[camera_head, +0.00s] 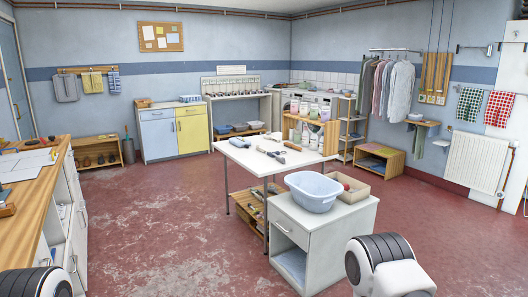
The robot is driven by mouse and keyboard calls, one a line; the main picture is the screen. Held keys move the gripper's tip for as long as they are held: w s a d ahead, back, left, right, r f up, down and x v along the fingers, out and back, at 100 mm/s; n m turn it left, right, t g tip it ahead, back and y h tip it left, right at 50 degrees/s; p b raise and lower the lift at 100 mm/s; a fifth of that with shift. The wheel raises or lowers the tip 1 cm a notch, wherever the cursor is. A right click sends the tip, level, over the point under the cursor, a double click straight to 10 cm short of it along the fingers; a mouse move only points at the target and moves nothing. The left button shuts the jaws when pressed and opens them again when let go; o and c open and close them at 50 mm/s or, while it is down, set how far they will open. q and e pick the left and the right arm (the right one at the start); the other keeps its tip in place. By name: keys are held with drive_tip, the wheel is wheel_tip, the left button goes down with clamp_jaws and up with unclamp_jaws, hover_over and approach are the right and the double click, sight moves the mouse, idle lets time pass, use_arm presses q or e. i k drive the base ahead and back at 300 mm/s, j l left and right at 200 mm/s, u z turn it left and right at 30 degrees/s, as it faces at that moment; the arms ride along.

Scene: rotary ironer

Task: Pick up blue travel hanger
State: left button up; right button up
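I cannot make out a blue travel hanger for certain anywhere in the head view. Several garments hang on a wall rail (395,50) at the back right, and any hangers there are too small to tell apart. A white table (238,155) in the middle holds several small tools and items, too small to identify surely. Only dark and white parts of my two arms show at the bottom left and bottom right corners. Neither of my grippers is in view.
A white cabinet (290,228) stands close ahead with a pale blue basin (313,191) and an open box on top. A wooden-topped counter (30,225) runs along the left. A white radiator (475,162) is at right. The red floor at centre left is clear.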

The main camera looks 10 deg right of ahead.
sight(270, 154)
drive_tip(key=i+u, duration=0.1)
drive_tip(key=i, duration=1.75)
drive_tip(key=i+z, duration=0.1)
drive_tip(key=i, duration=0.4)
drive_tip(key=i+j+z, duration=0.1)
drive_tip(key=i, duration=0.45)
drive_tip(key=i+j, duration=0.15)
drive_tip(key=i, duration=0.35)
drive_tip(key=i+j+z, duration=0.15)
drive_tip(key=i, duration=0.35)
